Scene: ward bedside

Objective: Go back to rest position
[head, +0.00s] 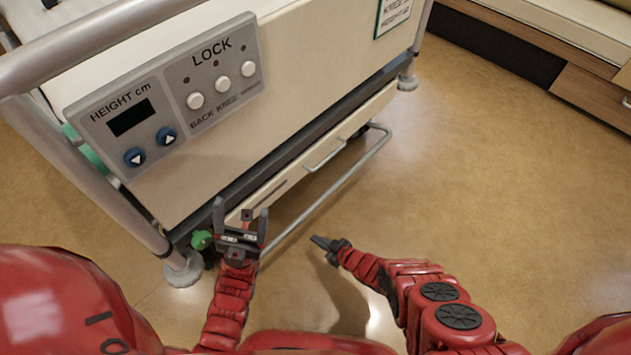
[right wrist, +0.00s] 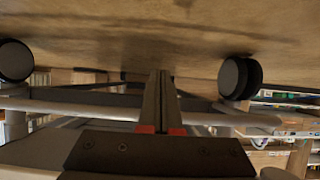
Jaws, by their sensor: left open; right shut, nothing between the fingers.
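My left gripper (head: 240,222) is in the lower middle of the head view, its two fingers apart and pointing up the picture, with nothing between them. It appears in front of the lower edge of the bed's end, by a green part (head: 201,240); I cannot tell if it touches. My right gripper (head: 322,242) is right of it, over the floor, with its fingers together and empty. In the right wrist view its closed fingers (right wrist: 160,100) show in the middle, with no object between them.
The bed's footboard (head: 330,60) carries a control panel (head: 165,95) with buttons and a small display. Below it are a drawer (head: 320,150) and a metal rail (head: 335,185). The floor (head: 510,190) to the right is clear. A wooden cabinet (head: 590,98) stands at the top right.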

